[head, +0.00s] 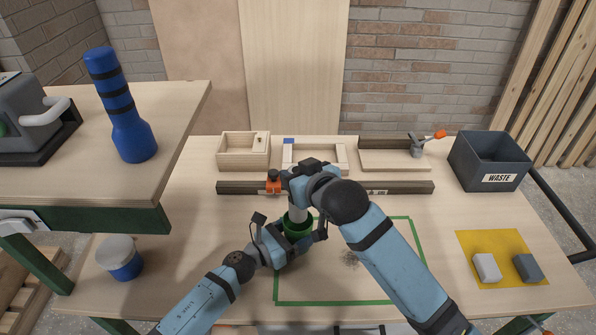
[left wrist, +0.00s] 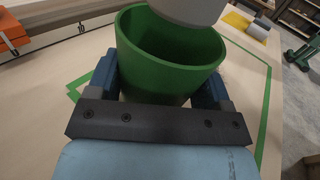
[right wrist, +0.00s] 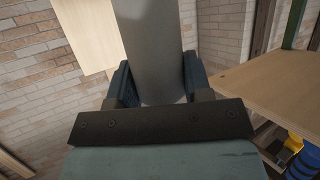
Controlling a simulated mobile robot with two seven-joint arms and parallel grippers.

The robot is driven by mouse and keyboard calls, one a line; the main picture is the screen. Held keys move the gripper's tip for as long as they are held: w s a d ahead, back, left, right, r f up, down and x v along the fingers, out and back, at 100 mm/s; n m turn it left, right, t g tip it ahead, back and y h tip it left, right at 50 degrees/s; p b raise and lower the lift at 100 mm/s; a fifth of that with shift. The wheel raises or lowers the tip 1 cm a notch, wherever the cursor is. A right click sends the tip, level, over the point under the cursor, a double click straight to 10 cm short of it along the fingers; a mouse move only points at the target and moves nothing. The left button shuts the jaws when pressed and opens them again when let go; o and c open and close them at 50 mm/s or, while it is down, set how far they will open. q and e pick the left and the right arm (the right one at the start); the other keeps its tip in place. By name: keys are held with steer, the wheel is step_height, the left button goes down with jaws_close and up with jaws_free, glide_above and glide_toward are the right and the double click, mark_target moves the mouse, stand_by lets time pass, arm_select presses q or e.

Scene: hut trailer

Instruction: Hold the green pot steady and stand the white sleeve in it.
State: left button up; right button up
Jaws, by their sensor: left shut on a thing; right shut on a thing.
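The green pot (head: 299,228) stands upright inside the green outline on the bench. My left gripper (head: 291,235) is shut on it, with one finger on each side in the left wrist view, where the pot's open mouth (left wrist: 165,85) shows. The pale grey-white sleeve (head: 297,213) is held upright by my right gripper (head: 298,182), which is shut on it. In the left wrist view, the sleeve's lower end (left wrist: 188,10) hangs over the mouth, toward its far right side, and overlaps the rim in the picture. The right wrist view shows the sleeve (right wrist: 150,50) between the fingers.
A dark rail with an orange clamp (head: 273,182) lies just behind the pot. Wooden trays (head: 243,152) stand at the back. A waste bin (head: 489,160) and a yellow mat (head: 488,246) with two blocks are at right. A blue-white tub (head: 120,258) is at left, near a raised table with a blue bottle (head: 130,130).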

steer(key=shift+f, duration=4.9)
steer(key=o, duration=1.2)
steer(key=shift+o, duration=0.2)
steer(key=v, duration=1.2)
